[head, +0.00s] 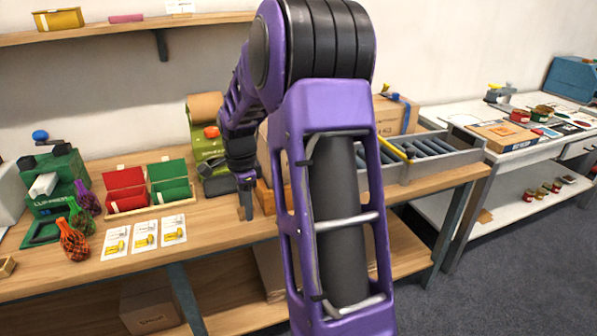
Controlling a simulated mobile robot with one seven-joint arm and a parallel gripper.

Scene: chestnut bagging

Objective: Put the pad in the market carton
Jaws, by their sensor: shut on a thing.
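My gripper (245,205) points down at the workbench, left of my forearm. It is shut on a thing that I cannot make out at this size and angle. No pad can be clearly picked out. A brown carton (397,112) with a blue strip stands at the back of the bench, right of my gripper and partly hidden behind my arm. Whether it is the market carton I cannot tell. Part of an orange-brown box (265,196) shows beside my gripper.
A red bin (125,190) and a green bin (170,183) stand left, behind several printed cards (145,236). Netted bags (74,241) lie by a green machine (55,180). A grey roller tray (440,155) lies right. A wall shelf (120,28) hangs above. My arm hides the bench's middle.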

